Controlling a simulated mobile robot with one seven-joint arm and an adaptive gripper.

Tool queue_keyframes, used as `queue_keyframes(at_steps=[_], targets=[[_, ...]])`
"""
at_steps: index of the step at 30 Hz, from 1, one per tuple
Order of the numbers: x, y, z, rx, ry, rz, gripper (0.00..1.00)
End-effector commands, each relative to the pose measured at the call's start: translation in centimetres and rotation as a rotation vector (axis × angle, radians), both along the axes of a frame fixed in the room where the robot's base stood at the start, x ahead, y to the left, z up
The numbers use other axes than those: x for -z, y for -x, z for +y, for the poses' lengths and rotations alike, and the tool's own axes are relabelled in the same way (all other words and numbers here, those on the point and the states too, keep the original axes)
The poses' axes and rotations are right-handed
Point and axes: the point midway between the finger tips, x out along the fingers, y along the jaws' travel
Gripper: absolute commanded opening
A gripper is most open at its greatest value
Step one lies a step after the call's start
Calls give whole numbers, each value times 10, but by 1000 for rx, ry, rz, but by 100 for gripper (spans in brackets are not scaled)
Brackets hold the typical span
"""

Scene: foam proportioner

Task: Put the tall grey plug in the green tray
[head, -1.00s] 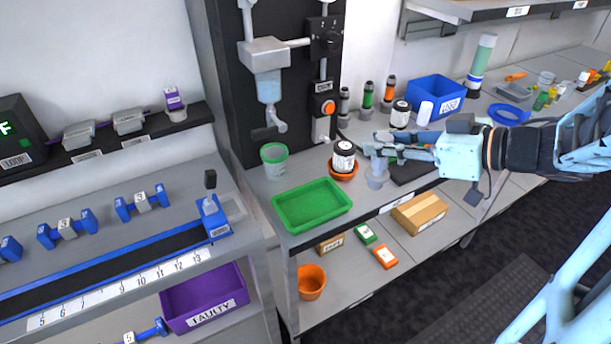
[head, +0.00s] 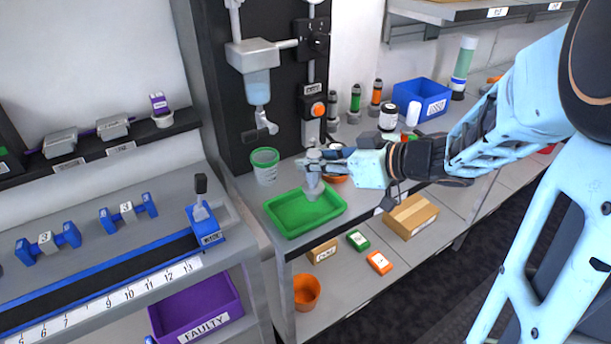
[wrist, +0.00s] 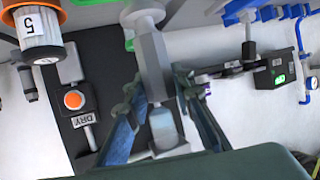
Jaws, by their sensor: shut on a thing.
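The tall grey plug (head: 314,184) is upright in my gripper (head: 322,161), at the back right part of the green tray (head: 290,229). In the wrist view, the grey plug (wrist: 152,62) stands between the two fingers of my gripper (wrist: 150,108), which is shut on it. The plug's lower end overlaps the tray's inside in the head view. I cannot tell whether it touches the tray floor. The tray holds nothing else that I can see.
A green-rimmed cup (head: 265,167) stands behind the tray. A dispenser nozzle (head: 262,129) hangs above the bench. Small boxes and an orange pot (head: 306,291) are on the shelf below.

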Motion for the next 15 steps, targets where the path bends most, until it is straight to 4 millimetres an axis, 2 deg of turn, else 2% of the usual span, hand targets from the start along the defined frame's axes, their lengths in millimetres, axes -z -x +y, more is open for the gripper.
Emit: queue_keyframes(at_steps=[1, 10, 15], targets=[[8, -2, 5, -2, -1, 2, 0], [26, -9, 19, -2, -1, 0, 0], [53, -10, 18, 1, -2, 2, 0]])
